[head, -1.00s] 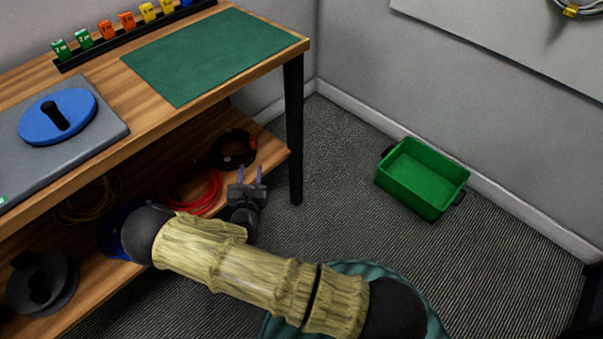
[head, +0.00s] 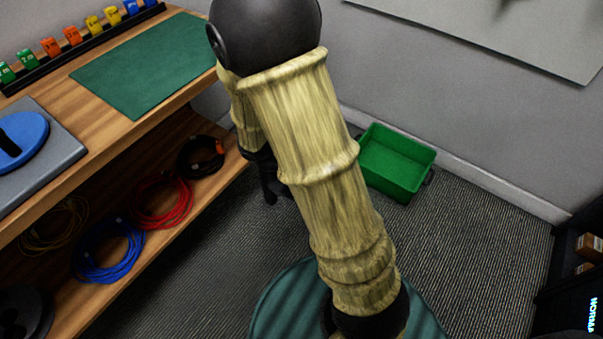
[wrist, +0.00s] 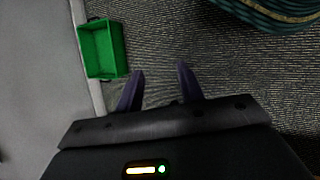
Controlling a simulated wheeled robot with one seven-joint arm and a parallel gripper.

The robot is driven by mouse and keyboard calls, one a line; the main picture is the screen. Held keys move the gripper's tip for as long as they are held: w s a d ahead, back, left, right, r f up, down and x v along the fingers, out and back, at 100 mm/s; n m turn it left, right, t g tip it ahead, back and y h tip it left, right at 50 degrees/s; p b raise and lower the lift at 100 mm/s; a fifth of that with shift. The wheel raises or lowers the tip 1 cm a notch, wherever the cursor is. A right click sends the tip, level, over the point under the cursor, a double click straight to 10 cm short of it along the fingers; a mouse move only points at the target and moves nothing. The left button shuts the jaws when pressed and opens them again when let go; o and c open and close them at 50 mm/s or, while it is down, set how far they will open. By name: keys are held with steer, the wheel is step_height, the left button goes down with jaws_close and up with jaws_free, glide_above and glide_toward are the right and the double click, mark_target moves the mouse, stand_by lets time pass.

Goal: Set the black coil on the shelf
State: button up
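The black coil (head: 201,157), with an orange tag on its right side, lies flat on the lower wooden shelf (head: 178,228) under the bench, near the shelf's right end. My gripper (wrist: 158,90) is open in the wrist view, its two purple fingers apart with only carpet between them. In the head view my gripper is mostly hidden behind my arm, to the right of the shelf and apart from the coil.
Red (head: 162,203), blue (head: 108,252) and yellow (head: 53,224) coils lie along the same shelf, left of the black one. A green bin (head: 397,163) stands on the floor by the wall. The bench top (head: 85,120) overhangs the shelf. Carpet in front is clear.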

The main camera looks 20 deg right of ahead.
step_height(320, 180, up, 9)
steer(key=s+a+m+t+y, duration=0.2)
steer(key=m+t+y, duration=0.1)
steer(key=m+y, duration=0.2)
steer(key=m, duration=0.2)
steer(key=shift+a+f+m+t+y, duration=0.2)
steer(key=shift+m+t+y, duration=0.1)
steer(key=shift+m+t, duration=0.1)
